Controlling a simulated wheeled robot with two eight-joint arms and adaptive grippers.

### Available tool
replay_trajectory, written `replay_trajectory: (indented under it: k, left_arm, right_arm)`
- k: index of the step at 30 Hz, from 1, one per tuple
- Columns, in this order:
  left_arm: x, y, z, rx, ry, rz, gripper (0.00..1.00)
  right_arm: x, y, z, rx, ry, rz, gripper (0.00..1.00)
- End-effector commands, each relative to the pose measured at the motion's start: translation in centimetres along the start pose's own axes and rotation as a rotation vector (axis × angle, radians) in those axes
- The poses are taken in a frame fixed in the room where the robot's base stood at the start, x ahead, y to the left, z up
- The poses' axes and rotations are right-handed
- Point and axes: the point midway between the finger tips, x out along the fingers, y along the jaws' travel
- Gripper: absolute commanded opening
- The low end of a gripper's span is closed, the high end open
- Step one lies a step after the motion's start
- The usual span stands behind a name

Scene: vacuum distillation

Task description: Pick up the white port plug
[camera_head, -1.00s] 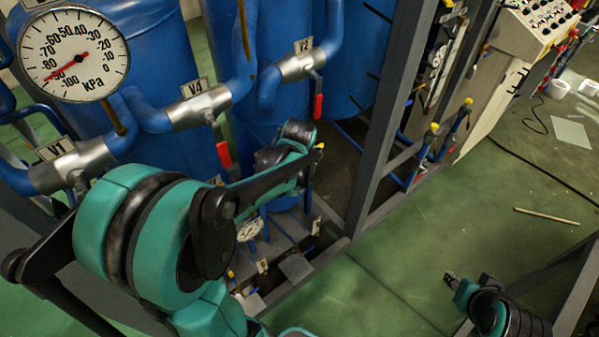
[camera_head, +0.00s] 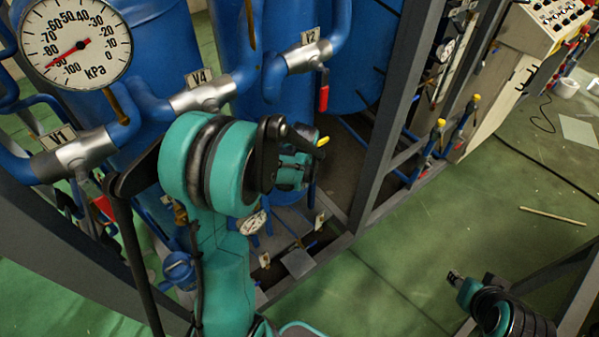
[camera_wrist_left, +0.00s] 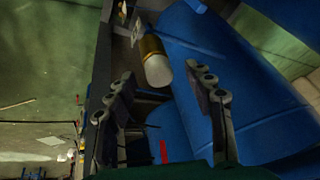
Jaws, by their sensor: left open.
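In the left wrist view the white port plug (camera_wrist_left: 158,70) shows as a white, rounded end below a brass-coloured band on a slanted fitting. My left gripper (camera_wrist_left: 163,84) is open, with one finger on each side of the plug in the picture. The plug looks free of both fingers; how far it lies beyond them I cannot tell. In the head view my left gripper (camera_head: 302,160) is partly hidden behind my wrist, in front of a blue tank, and I cannot make out the plug. My right gripper (camera_head: 454,279) is small at the lower right, away from the rig; its jaws are unclear.
Blue tanks (camera_head: 355,55) and valve pipes with red handles (camera_head: 323,97) stand close around the left arm. A grey frame post (camera_head: 388,125) rises to its right. A pressure gauge (camera_head: 75,42) is at upper left. Open green floor (camera_head: 470,215) lies to the right.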

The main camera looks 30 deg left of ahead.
Motion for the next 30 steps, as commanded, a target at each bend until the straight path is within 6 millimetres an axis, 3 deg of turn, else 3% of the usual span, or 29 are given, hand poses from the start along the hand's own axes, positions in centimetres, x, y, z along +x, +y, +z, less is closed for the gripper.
replay_trajectory:
  k: [3,9,22,30]
  left_arm:
    - [-0.1,0.0,0.0,0.0,0.0,0.0,0.53]
    - [-0.1,0.0,0.0,0.0,0.0,0.0,0.04]
    - [-0.4,0.0,-0.1,0.0,0.0,0.0,0.03]
    - [-3.2,-0.5,-1.3,0.0,0.0,0.0,0.03]
  right_arm:
    - [0.0,0.0,0.0,0.0,0.0,0.0,0.36]
    - [0.0,0.0,0.0,0.0,0.0,0.0,0.36]
    - [-0.2,0.0,-0.2,0.0,0.0,0.0,0.36]
    - [-2.0,0.0,-1.4,0.0,0.0,0.0,0.36]
